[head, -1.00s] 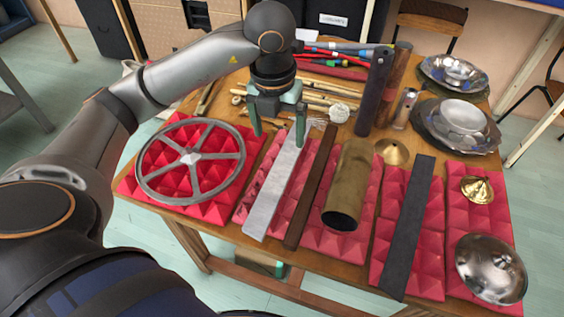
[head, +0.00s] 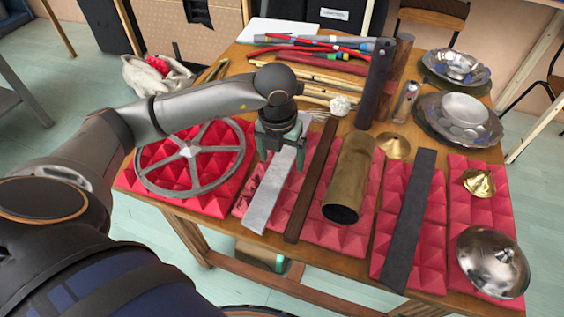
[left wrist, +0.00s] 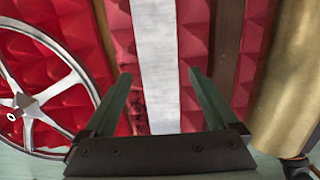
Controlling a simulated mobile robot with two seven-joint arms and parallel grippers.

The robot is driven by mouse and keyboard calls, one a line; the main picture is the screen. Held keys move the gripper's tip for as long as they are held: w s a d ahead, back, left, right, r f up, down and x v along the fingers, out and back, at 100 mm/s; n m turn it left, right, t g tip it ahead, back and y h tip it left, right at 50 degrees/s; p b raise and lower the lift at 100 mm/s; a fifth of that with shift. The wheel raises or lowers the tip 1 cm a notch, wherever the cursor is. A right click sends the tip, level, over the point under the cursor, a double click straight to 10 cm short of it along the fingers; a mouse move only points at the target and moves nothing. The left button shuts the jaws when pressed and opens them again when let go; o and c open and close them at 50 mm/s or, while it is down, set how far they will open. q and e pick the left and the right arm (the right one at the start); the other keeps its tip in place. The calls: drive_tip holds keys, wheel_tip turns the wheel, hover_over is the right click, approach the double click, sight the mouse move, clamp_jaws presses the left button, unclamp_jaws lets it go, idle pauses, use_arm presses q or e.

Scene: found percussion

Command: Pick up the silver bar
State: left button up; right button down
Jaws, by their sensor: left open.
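The silver bar (head: 268,195) is a long flat strip lying on red pyramid foam at the left middle of the table. My left gripper (head: 281,163) is over the bar's upper part, pointing down. In the left wrist view the bar (left wrist: 155,60) runs up the picture between the two green fingers of the left gripper (left wrist: 162,75). The fingers are open, one on each side of the bar, with a gap to it on both sides. I cannot tell how high they are above it. My right gripper is not in view.
A spoked wheel (head: 190,184) lies left of the bar. A dark wooden bar (head: 313,185) and a brass tube (head: 350,180) lie close on its right. A dark grey bar (head: 408,220) is farther right. Upright tubes, including a dark one (head: 375,85), stand behind.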

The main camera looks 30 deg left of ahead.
use_arm(q)
clamp_jaws()
idle(0.7)
drive_tip(key=shift+r, duration=0.1)
